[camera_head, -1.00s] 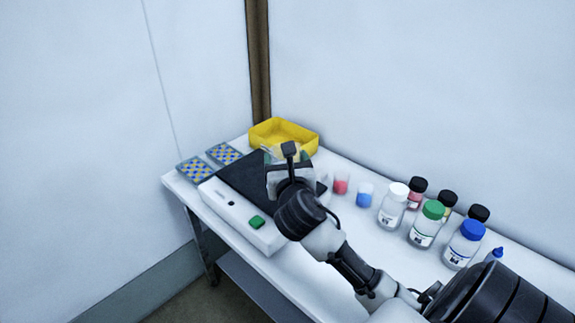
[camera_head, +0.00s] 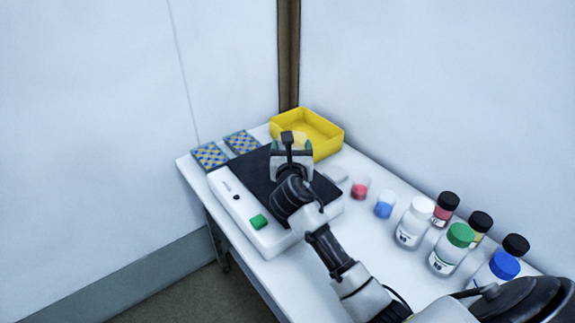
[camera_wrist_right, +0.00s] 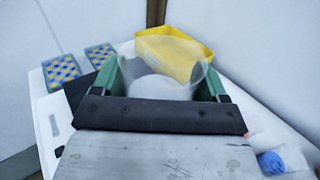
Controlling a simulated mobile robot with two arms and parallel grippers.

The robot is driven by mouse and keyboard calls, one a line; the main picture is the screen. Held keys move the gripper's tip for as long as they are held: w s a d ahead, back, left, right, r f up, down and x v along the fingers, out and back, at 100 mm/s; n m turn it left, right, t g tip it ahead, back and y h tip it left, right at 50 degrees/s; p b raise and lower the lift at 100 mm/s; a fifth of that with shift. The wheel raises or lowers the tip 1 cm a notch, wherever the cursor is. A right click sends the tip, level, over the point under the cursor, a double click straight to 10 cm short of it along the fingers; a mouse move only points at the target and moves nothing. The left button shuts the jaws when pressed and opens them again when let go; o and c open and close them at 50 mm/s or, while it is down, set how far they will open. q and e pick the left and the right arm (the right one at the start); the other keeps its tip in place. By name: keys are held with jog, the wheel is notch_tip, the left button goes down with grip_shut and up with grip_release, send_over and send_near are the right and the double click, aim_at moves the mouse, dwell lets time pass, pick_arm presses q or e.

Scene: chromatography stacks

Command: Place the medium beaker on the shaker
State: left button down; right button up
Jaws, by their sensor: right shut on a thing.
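The shaker is a white box (camera_head: 270,237) with a black top plate (camera_head: 252,172) and a green button, on the left part of the table. My right gripper (camera_head: 292,146) is over the far part of the black plate in the head view. In the right wrist view, its green fingers (camera_wrist_right: 165,80) are shut on a clear, empty-looking beaker (camera_wrist_right: 160,88), which appears upright. My arm hides part of the plate, and I cannot tell whether the beaker's base touches it. My left gripper is not in view.
A yellow tray (camera_head: 334,143) stands just behind the shaker. Two blue-and-yellow patterned racks (camera_head: 209,156) lie at the back left. Small red (camera_head: 360,187) and blue (camera_head: 384,204) containers and several capped bottles (camera_head: 414,222) stand to the right. The wall is close behind.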

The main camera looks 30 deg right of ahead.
jog(key=shift+w+a+f, duration=0.3)
jog(key=shift+w+f, duration=0.05)
jog(key=shift+w, duration=0.25)
jog(key=shift+f+b, duration=0.6)
jog(key=shift+f, duration=1.4)
jog(key=o, duration=1.1)
jog(key=shift+f, duration=0.15)
jog(key=shift+o, duration=0.2)
